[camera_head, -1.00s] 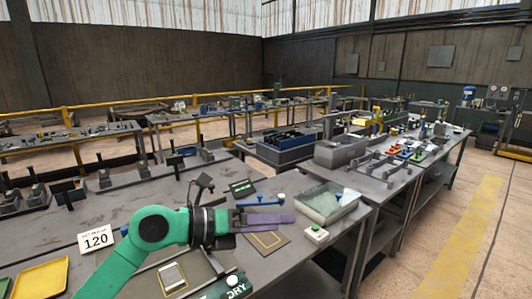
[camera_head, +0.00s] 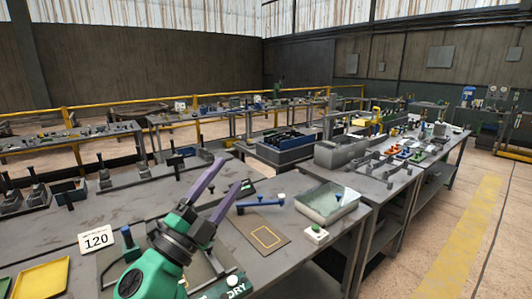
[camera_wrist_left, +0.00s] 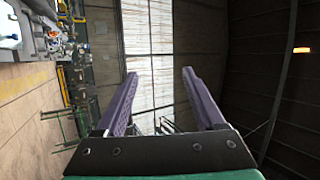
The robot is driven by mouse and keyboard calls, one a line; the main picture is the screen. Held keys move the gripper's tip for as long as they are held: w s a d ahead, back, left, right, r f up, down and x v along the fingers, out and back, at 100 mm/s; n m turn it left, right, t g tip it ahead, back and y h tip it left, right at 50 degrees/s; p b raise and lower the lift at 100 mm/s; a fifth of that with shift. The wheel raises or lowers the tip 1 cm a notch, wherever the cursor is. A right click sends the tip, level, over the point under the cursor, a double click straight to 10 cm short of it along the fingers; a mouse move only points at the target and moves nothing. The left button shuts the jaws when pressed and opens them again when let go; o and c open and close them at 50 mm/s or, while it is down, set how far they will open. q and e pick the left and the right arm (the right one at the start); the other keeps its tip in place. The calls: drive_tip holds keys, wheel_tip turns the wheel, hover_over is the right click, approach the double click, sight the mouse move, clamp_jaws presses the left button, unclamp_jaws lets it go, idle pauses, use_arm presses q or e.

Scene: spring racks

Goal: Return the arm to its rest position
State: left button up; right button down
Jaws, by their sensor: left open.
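My left arm is green with a black wrist, and its left gripper (camera_head: 222,180) has two long purple fingers. In the head view the gripper is above the front workbench (camera_head: 100,220), pointing up and away, with its fingers apart and nothing between them. In the left wrist view both fingers of the gripper (camera_wrist_left: 159,90) stand apart, with only the roof and wall of the hall behind them. My right gripper is in neither view.
On the bench are a blue bar (camera_head: 260,203), a brown mat with a yellow outline (camera_head: 255,240), a clear tray (camera_head: 327,203), a white button box (camera_head: 315,234), a "120" sign (camera_head: 97,239) and a yellow tray (camera_head: 40,277). Black clamp stands (camera_head: 105,172) line its far left.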

use_arm(q)
drive_tip(key=s+a+f+n+g+y, duration=0.1)
drive_tip(key=a+f+n+g+y, duration=0.1)
drive_tip(key=a+f+n+y, duration=0.55)
drive_tip(key=s+a+f+n+g+y, duration=0.1)
drive_tip(key=a+f+n+g+y, duration=0.2)
drive_tip(key=f, duration=0.7)
drive_tip(key=s+a+f+n+g+y, duration=0.1)
drive_tip(key=a+f+n+g+y, duration=0.1)
drive_tip(key=a+f+n+y, duration=0.45)
drive_tip(key=s+d+f+n+g+h, duration=0.25)
drive_tip(key=s+f+g+h, duration=0.25)
drive_tip(key=s+f+g, duration=0.9)
drive_tip(key=s+f+t+b, duration=0.2)
drive_tip(key=s+f+b, duration=0.15)
drive_tip(key=f, duration=1.25)
drive_tip(key=s+f+t+b, duration=0.15)
drive_tip(key=s+f, duration=0.25)
drive_tip(key=f, duration=1.2)
drive_tip(key=s+a+f+g+b, duration=0.1)
drive_tip(key=s+a+f+b, duration=0.2)
drive_tip(key=s+f, duration=1.2)
drive_tip(key=shift+s+f+y+b, duration=0.35)
drive_tip(key=shift+f+b, duration=0.65)
drive_tip(key=shift+f, duration=0.65)
drive_tip(key=shift+a+g, duration=0.1)
drive_tip(key=shift+g, duration=0.15)
